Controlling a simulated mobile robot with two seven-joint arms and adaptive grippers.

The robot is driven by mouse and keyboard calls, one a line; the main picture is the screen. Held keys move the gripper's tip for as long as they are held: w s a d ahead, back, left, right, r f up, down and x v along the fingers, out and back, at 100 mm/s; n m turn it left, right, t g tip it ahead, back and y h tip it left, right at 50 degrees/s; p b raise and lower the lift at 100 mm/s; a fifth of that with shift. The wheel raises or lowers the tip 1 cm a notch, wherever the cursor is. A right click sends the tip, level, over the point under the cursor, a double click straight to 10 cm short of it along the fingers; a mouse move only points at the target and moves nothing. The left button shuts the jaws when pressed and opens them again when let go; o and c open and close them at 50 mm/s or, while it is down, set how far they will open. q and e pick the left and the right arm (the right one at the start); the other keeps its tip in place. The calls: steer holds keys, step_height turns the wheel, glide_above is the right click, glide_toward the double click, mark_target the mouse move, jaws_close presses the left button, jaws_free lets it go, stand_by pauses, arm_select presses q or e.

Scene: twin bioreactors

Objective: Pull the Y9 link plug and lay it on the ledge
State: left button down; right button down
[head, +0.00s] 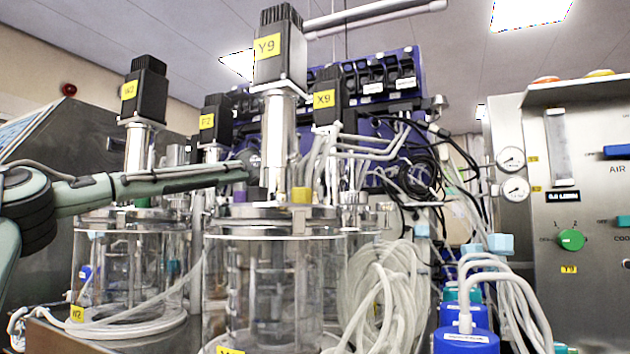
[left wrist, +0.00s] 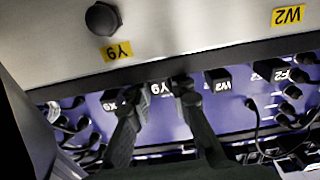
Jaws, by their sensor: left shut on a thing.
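In the left wrist view, the black Y9 link plug (left wrist: 160,90) sits in a row of black labelled plugs along a blue unit. My left gripper (left wrist: 161,86) is shut on it, one dark finger on each side. The plug is up under the dark edge of a grey surface (left wrist: 190,30); I cannot tell whether it is fully seated. That surface carries yellow Y9 and W2 tags and a black knob, and may be the ledge. In the head view my left arm reaches in from the left, and its gripper is hidden behind the Y9 vessel (head: 265,265). My right gripper is not in view.
Beside the Y9 plug are the X9 plug (left wrist: 125,97) and the W2 plug (left wrist: 217,80), close to the fingers. Black cables hang from the blue unit. The tall Y9 motor (head: 280,48) and coiled tubing (head: 385,295) crowd the head view. A control panel (head: 570,200) stands right.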

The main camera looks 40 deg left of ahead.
arm_select(q)
steer(key=c, duration=1.3)
jaws_free()
steer(key=shift+s, duration=0.15)
steer(key=v, duration=1.1)
steer(key=shift+s+d, duration=0.15)
steer(key=shift+s, duration=0.2)
